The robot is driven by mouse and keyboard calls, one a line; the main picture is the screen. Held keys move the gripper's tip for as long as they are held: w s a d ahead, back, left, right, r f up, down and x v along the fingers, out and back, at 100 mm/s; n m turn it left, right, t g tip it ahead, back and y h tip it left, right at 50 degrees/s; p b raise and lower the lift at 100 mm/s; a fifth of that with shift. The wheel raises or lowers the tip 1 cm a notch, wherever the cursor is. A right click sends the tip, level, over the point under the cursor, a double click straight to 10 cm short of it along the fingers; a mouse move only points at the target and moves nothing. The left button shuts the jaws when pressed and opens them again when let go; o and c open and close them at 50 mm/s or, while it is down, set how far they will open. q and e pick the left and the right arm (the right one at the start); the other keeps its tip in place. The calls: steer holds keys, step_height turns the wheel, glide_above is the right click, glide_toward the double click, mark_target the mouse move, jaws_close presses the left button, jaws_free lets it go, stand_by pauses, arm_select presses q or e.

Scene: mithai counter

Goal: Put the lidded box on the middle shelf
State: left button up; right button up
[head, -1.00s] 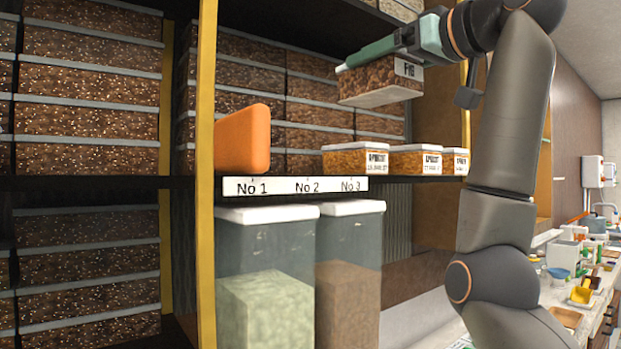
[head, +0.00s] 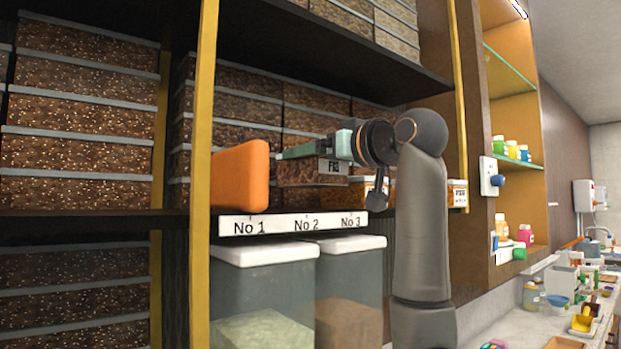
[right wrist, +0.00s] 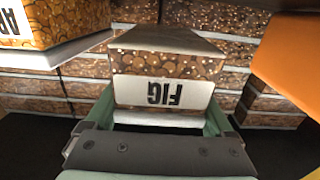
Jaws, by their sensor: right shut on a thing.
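The lidded box, labelled FIG, (head: 310,172) is held by my right gripper (head: 305,150), whose green fingers are shut on it. In the right wrist view the box (right wrist: 165,68) sits between the fingers, its FIG label appearing upside down. In the head view the box is above the middle shelf (head: 90,229), behind the No 2 part of the label strip (head: 293,223). I cannot tell whether it touches the shelf. My right arm hides part of the shelf. My left gripper is not in view.
An orange block (head: 240,177) stands left of the held box; it also shows at the right of the right wrist view (right wrist: 290,60). A labelled box (right wrist: 60,25) is close on the other side. Stacked brown boxes (head: 235,105) fill the back. Two clear bins (head: 350,270) are below.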

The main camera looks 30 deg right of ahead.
mark_target(310, 178)
steer(key=shift+w+a+f, duration=0.1)
steer(key=shift+w+f, duration=0.1)
step_height(310, 178, down, 2)
steer(key=shift+w+f, duration=0.1)
steer(key=shift+f, duration=0.5)
steer(key=shift+f, duration=0.15)
steer(key=o, duration=1.6)
